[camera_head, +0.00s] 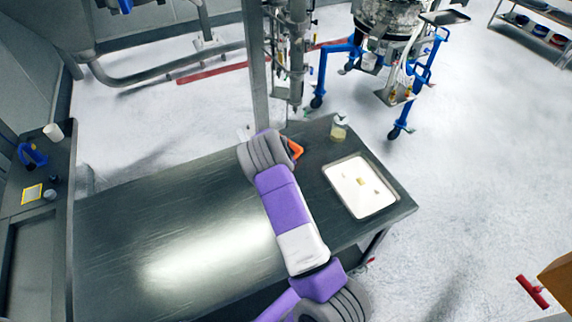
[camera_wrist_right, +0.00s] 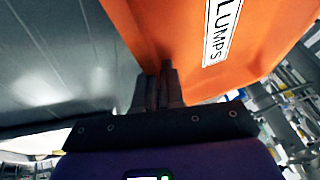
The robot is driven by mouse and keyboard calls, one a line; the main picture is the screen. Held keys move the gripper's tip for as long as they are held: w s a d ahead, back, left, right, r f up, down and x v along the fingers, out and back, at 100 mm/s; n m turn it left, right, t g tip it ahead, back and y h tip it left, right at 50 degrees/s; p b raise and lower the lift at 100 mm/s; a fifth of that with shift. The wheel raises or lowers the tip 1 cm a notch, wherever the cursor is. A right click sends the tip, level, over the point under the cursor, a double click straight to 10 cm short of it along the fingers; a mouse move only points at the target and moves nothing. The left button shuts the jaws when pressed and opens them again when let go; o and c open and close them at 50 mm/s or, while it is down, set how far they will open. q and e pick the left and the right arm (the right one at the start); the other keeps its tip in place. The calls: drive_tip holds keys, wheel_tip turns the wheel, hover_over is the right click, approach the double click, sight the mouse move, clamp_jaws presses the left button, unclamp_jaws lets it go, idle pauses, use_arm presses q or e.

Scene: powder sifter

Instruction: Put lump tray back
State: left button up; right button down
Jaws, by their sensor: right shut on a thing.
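The lump tray (camera_wrist_right: 180,30) is orange with a white label reading LUMPS, and it fills the upper middle and right of the right wrist view. My right gripper (camera_wrist_right: 157,88) is shut on its near edge. In the head view only a small orange corner of the lump tray (camera_head: 296,148) shows beyond my purple right arm, over the far edge of the steel table. The arm hides the rest of it and the gripper there. I cannot tell whether the tray touches the table. My left gripper is not in view.
A white tray (camera_head: 344,184) with small pieces lies at the right end of the steel table (camera_head: 130,240). A jar (camera_head: 338,132) stands near the far edge. The table's left part is clear. A blue-legged machine (camera_head: 385,50) and a vertical steel post (camera_head: 256,70) stand behind.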

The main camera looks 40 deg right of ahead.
drive_tip(key=c, duration=1.2)
unclamp_jaws()
drive_tip(key=shift+c, duration=0.2)
drive_tip(key=shift+a+r, duration=0.1)
drive_tip(key=shift+r, duration=0.15)
drive_tip(key=v, duration=1.1)
drive_tip(key=shift+r+p, duration=0.25)
drive_tip(key=shift+p, duration=0.1)
drive_tip(key=shift+s+a, duration=0.1)
